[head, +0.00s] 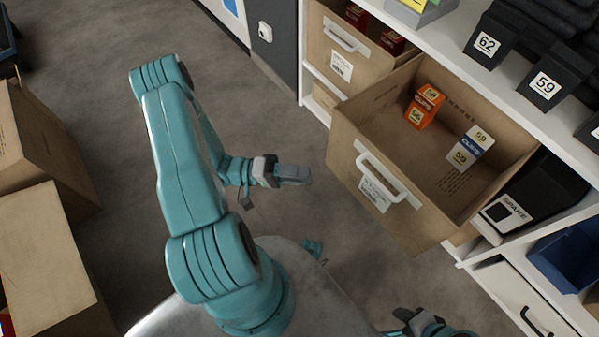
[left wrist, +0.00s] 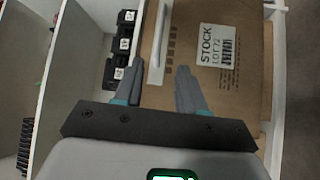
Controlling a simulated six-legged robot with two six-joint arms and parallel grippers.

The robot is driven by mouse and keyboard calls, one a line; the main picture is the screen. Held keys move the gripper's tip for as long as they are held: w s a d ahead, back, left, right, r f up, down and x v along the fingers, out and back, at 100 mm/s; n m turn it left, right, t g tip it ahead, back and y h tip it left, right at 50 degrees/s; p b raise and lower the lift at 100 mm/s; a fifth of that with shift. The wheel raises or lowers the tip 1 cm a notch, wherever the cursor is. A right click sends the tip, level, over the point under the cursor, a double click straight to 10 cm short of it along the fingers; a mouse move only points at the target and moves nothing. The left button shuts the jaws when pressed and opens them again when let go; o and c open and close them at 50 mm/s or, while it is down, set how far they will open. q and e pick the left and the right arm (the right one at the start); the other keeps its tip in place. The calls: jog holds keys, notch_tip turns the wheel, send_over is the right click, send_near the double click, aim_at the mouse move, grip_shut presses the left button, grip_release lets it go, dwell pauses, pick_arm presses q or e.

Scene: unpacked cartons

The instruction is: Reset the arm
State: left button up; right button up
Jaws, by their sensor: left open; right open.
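My left arm is teal and rises from the lower middle of the head view. Its gripper (head: 293,175) hangs in free air to the left of the pulled-out cardboard drawer (head: 352,150), apart from it. In the left wrist view the left gripper (left wrist: 158,72) is open, with its two fingers apart and nothing between them. A cardboard front with a white handle (left wrist: 158,45) and a STOCK label (left wrist: 214,46) lies beyond the fingers. My right gripper (head: 408,322) shows only partly at the bottom edge of the head view, open, with no held thing visible.
The open drawer holds an orange box (head: 424,106) and a white and blue box (head: 468,148). White shelving (head: 460,62) with black bins (head: 555,75) stands at the right. Cardboard cartons (head: 45,260) stand at the left. Grey floor (head: 90,50) is clear between.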

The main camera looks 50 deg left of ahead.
dwell(0.3)
pick_arm(q)
jog(key=w+d+f+m+g+y, duration=0.2)
jog(key=w+d+f+g+y, duration=0.2)
jog(key=w+d+f+y, duration=0.45)
jog(key=s+d+f+m+g+y, duration=0.2)
jog(key=s+d+f+m+g, duration=0.1)
jog(key=s+d+g, duration=0.7)
notch_tip(320, 180, up, 24)
jog(key=t+p, duration=0.1)
jog(key=p, duration=2.4)
jog(key=shift+a+r, duration=0.25)
jog(key=shift+a, duration=0.1)
